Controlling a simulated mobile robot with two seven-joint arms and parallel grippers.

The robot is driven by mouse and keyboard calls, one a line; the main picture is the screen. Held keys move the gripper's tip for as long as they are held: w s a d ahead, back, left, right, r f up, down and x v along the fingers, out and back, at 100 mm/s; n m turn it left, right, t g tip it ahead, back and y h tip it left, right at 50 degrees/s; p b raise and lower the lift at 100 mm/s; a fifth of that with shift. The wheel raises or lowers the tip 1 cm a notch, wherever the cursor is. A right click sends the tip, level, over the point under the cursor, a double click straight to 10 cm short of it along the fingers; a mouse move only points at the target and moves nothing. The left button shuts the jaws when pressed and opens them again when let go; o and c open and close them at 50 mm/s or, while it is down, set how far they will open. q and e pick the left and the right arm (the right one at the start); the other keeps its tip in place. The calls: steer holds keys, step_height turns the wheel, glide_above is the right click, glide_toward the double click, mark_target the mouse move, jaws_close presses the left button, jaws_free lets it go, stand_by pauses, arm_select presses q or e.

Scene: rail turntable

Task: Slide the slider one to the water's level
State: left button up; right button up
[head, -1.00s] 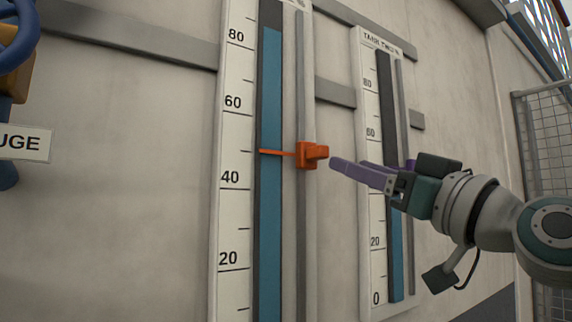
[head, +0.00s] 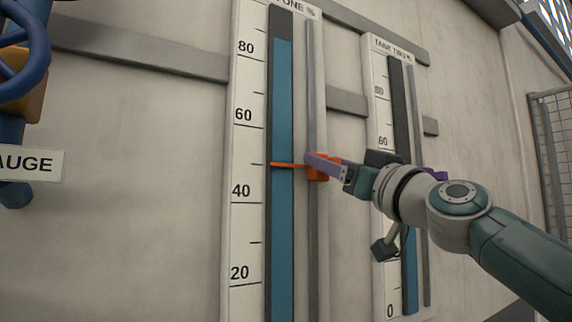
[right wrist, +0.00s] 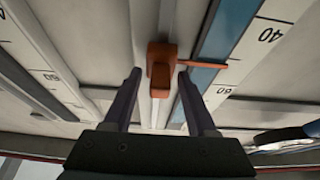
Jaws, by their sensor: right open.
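The orange slider one (head: 318,174) sits on the thin grey rail (head: 312,240) beside the tank one gauge. The blue water column (head: 283,110) tops out a little above the 80 mark. My right gripper (head: 310,159) is open at the slider in the head view and partly covers it. In the right wrist view the gripper (right wrist: 160,75) has its fingertips on either side of the orange knob (right wrist: 160,77), with gaps showing. My left gripper is out of view.
The tank two gauge (head: 380,100) stands to the right, partly behind my right arm, with a purple slider (head: 437,174) barely showing. A blue valve wheel (head: 25,60) and a sign (head: 32,164) are at the left.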

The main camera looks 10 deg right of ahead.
steer(key=shift+c, duration=0.3)
jaws_close()
stand_by(1.1)
